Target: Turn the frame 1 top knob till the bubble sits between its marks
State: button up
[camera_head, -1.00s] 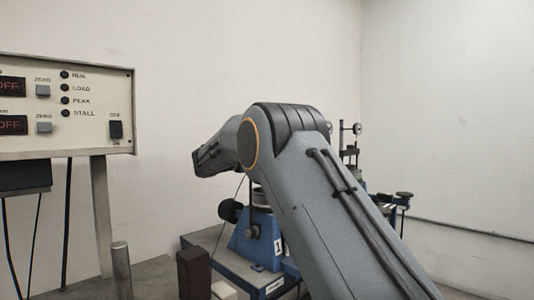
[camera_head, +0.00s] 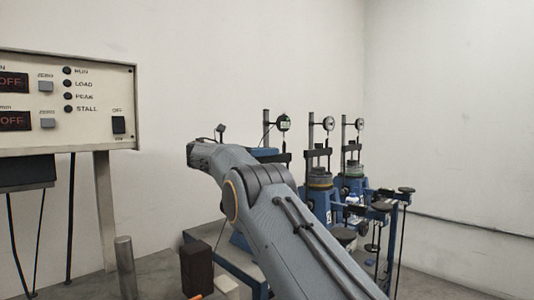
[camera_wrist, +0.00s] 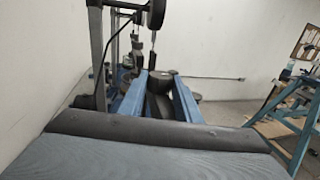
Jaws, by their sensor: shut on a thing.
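Frame 1 is mostly hidden behind my arm in the head view; its post and dial gauge (camera_head: 284,123) stand above the arm. The gripper looks shut on this knob, which seems to be the top knob. In the head view my gripper is hidden by the arm. The bubble and its marks do not show in either view.
Two more frames stand to the right, one with a yellow-ringed part (camera_head: 320,184) and one with a green-ringed part (camera_head: 352,174). A control panel (camera_head: 60,100) stands at the left. A dial gauge (camera_wrist: 156,13) and post are close by in the wrist view.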

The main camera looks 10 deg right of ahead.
jog(key=shift+g, duration=0.5)
dwell(0.4)
jog(key=o, duration=1.1)
jog(key=shift+c, duration=0.2)
jog(key=b+v, duration=0.3)
jog(key=v, duration=0.4)
jog(key=shift+s+a, duration=0.2)
jog(key=shift+a, duration=0.15)
